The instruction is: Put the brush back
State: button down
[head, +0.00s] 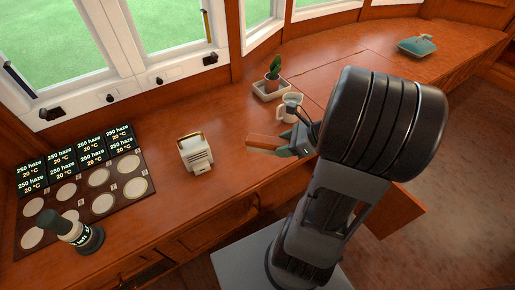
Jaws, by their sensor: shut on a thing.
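My gripper (303,138) is at mid-picture, above the wooden counter, with its jaws pointing left. It is shut on an orange-brown, block-like thing with a green lower edge, which I take to be the brush (266,142). The brush sticks out to the left of the jaws and seems to be held above the counter near its front edge. The jaws and wrist hide its right end. A pale mug (283,109) stands just behind the gripper; its inside looks dark, and I cannot tell what is in it.
A potted plant (273,71) stands in a pale tray (267,95) behind the mug. A cream box-like device (196,154) stands left of the brush. A teal object (417,46) lies far right.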

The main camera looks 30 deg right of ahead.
jog(key=w+f+b, duration=0.1)
jog(key=w+f, duration=0.1)
jog(key=w, duration=0.1)
jog(key=w+f+b, duration=0.2)
jog(key=w+f, duration=0.1)
jog(key=w, duration=0.1)
jog(key=w+f+b, duration=0.2)
jog(key=w, duration=0.2)
jog(key=shift+d+f, duration=0.15)
jog(key=shift+f, duration=0.25)
jog(key=shift+w+f+b, duration=0.35)
jog(key=shift+w+f, duration=0.3)
jog(key=shift+w+f+b, duration=0.15)
jog(key=shift+f+b, duration=0.5)
jog(key=shift+f, duration=0.25)
jog(key=shift+w+f+b, duration=0.15)
jog(key=shift+f+b, duration=0.45)
jog(key=shift+f, duration=0.3)
jog(key=shift+f, duration=0.1)
jog(key=shift+f, duration=0.1)
jog(key=c, duration=0.5)
grip_release()
